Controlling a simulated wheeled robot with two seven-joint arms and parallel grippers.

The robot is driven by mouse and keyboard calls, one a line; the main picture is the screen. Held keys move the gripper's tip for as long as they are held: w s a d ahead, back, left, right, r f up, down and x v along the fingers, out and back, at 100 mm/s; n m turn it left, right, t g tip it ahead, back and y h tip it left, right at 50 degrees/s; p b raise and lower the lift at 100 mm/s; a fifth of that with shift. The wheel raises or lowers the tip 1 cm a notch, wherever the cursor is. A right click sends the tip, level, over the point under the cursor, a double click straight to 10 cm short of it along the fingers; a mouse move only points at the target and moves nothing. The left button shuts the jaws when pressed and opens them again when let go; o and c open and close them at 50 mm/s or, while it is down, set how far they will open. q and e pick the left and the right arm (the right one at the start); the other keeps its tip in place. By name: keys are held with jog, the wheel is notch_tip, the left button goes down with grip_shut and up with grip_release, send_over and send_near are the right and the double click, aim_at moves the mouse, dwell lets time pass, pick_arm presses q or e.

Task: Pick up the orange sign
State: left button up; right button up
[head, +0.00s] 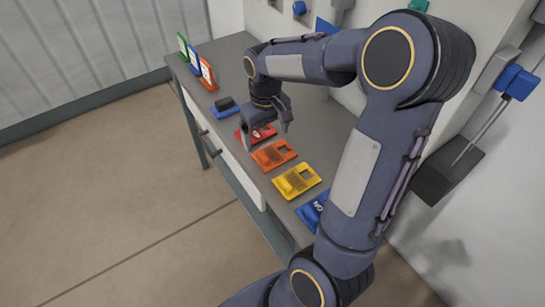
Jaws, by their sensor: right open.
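A small orange sign (208,75) with a white face stands upright on the far left end of the grey table (228,50). It is the nearest of a row with a blue sign (194,60) and a green sign (183,46). My right gripper (266,136) points down with its fingers apart and empty, above or beside a red plate (243,136), which it partly hides. A flat orange plate (274,154) lies just nearer than the gripper. The upright orange sign is well apart from the gripper, farther left. My left gripper is out of view.
A blue plate with a black block (225,107), a yellow plate (297,180) and another blue plate (312,212), partly hidden by my arm, also lie on the table. A wall panel with coloured fittings stands behind. Open floor lies left of the table.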

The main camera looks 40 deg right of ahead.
aim_at(269, 152)
jog(key=f, duration=0.7)
jog(key=shift+s+d+f, duration=0.1)
jog(key=shift+d+f, duration=0.15)
jog(key=shift+f, duration=0.1)
jog(key=c, duration=1.1)
